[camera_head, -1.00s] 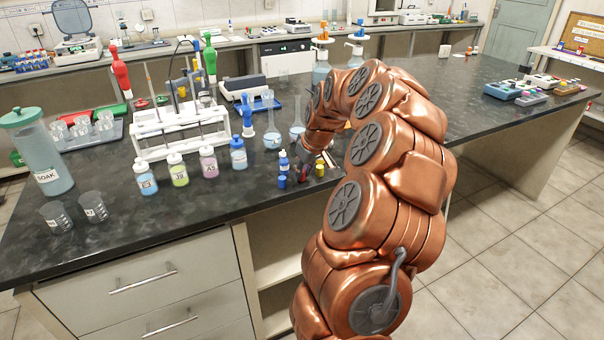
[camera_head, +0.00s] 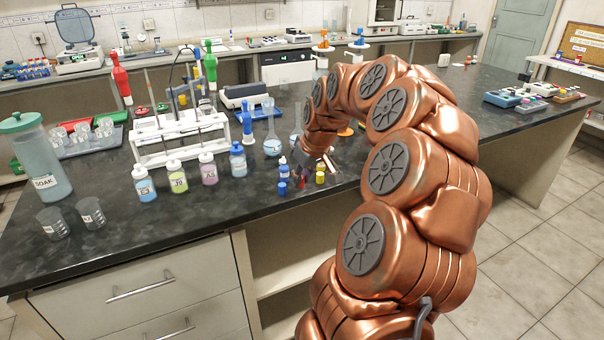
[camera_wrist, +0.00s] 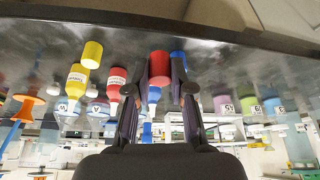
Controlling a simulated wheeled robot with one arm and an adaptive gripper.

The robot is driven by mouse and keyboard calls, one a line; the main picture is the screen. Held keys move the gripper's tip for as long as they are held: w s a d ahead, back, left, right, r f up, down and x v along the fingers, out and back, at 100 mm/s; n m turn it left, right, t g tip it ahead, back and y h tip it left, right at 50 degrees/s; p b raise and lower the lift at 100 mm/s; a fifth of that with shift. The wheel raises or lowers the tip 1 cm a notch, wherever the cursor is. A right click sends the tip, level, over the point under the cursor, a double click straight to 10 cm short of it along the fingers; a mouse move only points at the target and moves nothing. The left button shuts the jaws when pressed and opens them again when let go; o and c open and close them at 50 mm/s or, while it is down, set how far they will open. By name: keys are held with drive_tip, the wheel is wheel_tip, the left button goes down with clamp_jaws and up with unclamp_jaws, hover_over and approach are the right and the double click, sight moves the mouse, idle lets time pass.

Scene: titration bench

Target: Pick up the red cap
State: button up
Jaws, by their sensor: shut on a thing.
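The red cap (camera_wrist: 159,67) sits between the two fingers of my gripper (camera_wrist: 161,75) in the wrist view, which shows the scene upside down. The fingers are shut on its sides. In the head view the cap (camera_head: 301,182) is a small red patch at my gripper (camera_head: 304,174), near the bench's front edge and partly hidden by it. I cannot tell whether the cap touches the bench top.
A blue cap (camera_head: 282,188) and a yellow cap (camera_head: 320,178) stand on either side, close by. A red-labelled bottle (camera_wrist: 115,80) and a yellow bottle (camera_wrist: 77,79) stand near. Several dropper bottles (camera_head: 208,170) and a white rack (camera_head: 180,141) are to the left.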

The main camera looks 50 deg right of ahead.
drive_tip(key=s+a+r+b, duration=0.1)
drive_tip(key=s+a, duration=0.6)
drive_tip(key=a, duration=0.1)
drive_tip(key=w+d+r+p, duration=0.5)
drive_tip(key=w+d+p, duration=0.2)
drive_tip(key=d+p, duration=0.1)
drive_tip(key=w+d+r+p, duration=0.5)
drive_tip(key=w+d+p, duration=0.2)
drive_tip(key=d+p, duration=0.1)
drive_tip(key=shift+w+d+p, duration=0.2)
drive_tip(key=shift+w+p, duration=0.05)
drive_tip(key=shift+p, duration=0.6)
drive_tip(key=shift+f, duration=0.1)
drive_tip(key=shift+f, duration=2.05)
drive_tip(key=shift+f+b, duration=0.55)
drive_tip(key=shift+f, duration=0.45)
drive_tip(key=shift+b, duration=0.9)
drive_tip(key=shift+f+b, duration=0.2)
drive_tip(key=shift+b, duration=0.7)
